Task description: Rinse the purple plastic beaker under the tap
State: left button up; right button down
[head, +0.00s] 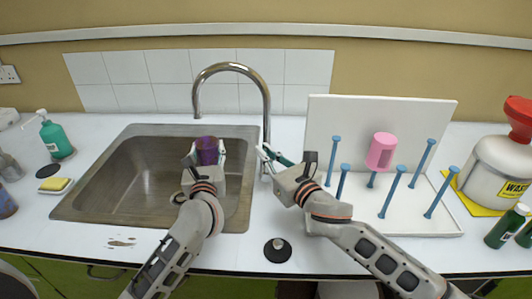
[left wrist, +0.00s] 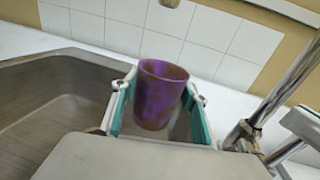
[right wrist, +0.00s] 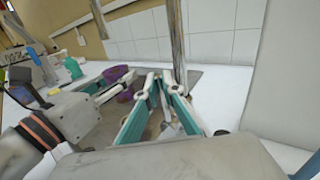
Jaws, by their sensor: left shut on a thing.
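The purple beaker (head: 207,151) has brownish patches on its wall and stands upright in my left gripper (head: 206,158). In the left wrist view the beaker (left wrist: 160,95) sits between the two finger pads, gripped. It is over the right part of the sink, below the spout of the chrome tap (head: 232,68). No water stream shows. My right gripper (head: 271,157) is beside the tap's base, right of the sink. In the right wrist view its fingers (right wrist: 165,80) converge close to the tap column (right wrist: 178,40); whether they touch or hold anything is unclear.
The steel sink (head: 110,180) is otherwise empty. A white drying rack (head: 445,222) with blue pegs and a pink beaker (head: 381,151) stands right. A waste container (head: 497,165) is far right. A green soap bottle (head: 56,138) and sponge (head: 54,184) are left. A black-based object (head: 278,250) lies in front.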

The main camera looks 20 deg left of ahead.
jog(key=shift+a+r+n, duration=0.1)
jog(key=shift+a+n, duration=0.15)
jog(key=shift+n, duration=0.05)
jog(key=shift+s+a+n+h, duration=0.15)
jog(key=shift+a+n+h, duration=0.15)
jog(key=shift+f, duration=0.2)
jog(key=c, duration=2.2)
grip_release()
jog(key=v, duration=1.2)
jog(key=shift+d+r, duration=0.1)
jog(key=shift+r, duration=0.1)
